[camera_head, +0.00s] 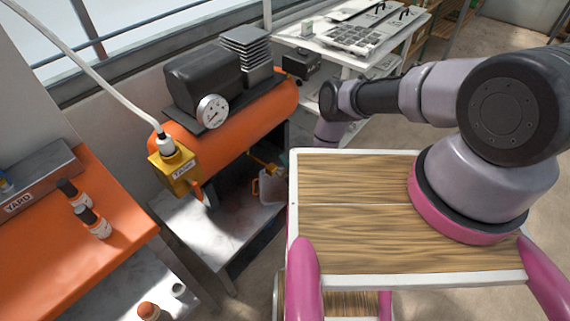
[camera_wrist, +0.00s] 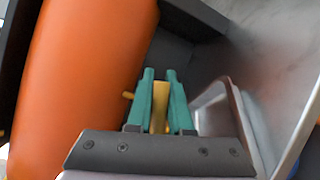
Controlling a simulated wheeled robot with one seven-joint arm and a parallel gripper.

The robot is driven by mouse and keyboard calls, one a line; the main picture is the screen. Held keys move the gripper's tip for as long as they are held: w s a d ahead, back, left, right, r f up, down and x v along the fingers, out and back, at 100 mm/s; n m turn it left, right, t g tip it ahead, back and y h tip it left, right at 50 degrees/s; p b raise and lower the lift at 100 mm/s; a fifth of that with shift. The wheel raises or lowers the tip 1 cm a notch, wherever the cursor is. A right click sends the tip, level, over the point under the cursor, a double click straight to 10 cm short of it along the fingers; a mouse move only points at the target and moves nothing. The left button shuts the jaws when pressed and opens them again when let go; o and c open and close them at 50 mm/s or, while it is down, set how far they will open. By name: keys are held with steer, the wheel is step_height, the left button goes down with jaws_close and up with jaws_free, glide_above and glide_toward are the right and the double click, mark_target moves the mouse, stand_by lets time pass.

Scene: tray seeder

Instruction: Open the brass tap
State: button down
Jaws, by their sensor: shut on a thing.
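The brass tap shows in the wrist view as an upright brass piece (camera_wrist: 160,103) between the two green fingers of my gripper (camera_wrist: 161,80), with a small brass stub poking out on the left. My gripper is shut on this brass piece. In the head view small brass parts (camera_head: 262,162) show under the right part of the orange tank (camera_head: 285,97), close to a pale jug. My gripper is mostly hidden there, so its hold and the tap's angle cannot be told from that view.
The jug (camera_head: 271,187) stands on the metal shelf (camera_head: 225,225) below the tank; its handle is just right of my fingers in the wrist view. A yellow box (camera_head: 174,168) on a white hose is at the tank's left end. An orange bench (camera_head: 60,250) with bottles stands left.

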steer(key=shift+s+a+r+n+t+y, duration=0.15)
steer(key=shift+r+n+t, duration=0.15)
steer(key=shift+n, duration=0.3)
steer(key=shift+s+d+r+n+t+y, duration=0.1)
steer(key=shift+r+n+t+y, duration=0.15)
steer(key=shift+n, duration=0.35)
steer(key=c, duration=0.8)
jaws_free()
steer(key=shift+c, duration=0.2)
steer(key=shift+r, duration=0.15)
step_height(320, 180, up, 10)
